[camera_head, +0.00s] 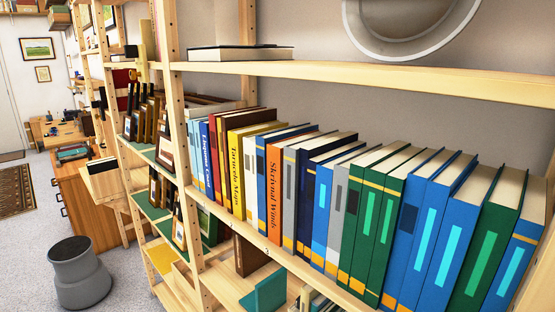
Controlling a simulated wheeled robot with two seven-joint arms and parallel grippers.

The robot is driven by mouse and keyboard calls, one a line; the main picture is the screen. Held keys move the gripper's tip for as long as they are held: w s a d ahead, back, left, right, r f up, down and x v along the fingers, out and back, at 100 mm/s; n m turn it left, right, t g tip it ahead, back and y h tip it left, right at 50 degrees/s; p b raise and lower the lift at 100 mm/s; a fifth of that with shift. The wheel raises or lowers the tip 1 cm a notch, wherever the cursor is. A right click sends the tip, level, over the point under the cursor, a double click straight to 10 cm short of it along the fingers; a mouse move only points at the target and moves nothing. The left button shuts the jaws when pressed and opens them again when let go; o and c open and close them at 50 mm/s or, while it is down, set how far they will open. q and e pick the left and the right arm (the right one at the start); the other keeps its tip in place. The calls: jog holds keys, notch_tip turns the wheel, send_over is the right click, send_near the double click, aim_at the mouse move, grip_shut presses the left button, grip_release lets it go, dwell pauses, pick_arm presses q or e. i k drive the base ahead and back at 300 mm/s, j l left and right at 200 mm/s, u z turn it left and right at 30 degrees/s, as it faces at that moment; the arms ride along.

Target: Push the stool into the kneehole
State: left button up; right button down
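A round grey stool (80,274) stands upright on the grey carpet at the lower left, with a narrower top and a wider base. Behind it is a wooden desk (78,188) with drawer handles on its left front. The stool stands apart in front of the desk's drawer side, as far as I can see. The kneehole opening is not clearly visible; shelving covers the desk's right part. Neither of my grippers is in view.
A tall wooden shelf unit (415,78) full of books (275,195) fills the right and middle, close to me. Picture frames stand on its farther shelves. A patterned rug (16,190) lies at the far left. Open carpet (25,262) lies left of the stool.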

aim_at(82, 279)
jog(key=u, duration=1.45)
jog(key=i, duration=0.45)
jog(key=i+j+z, duration=0.15)
jog(key=i, duration=0.35)
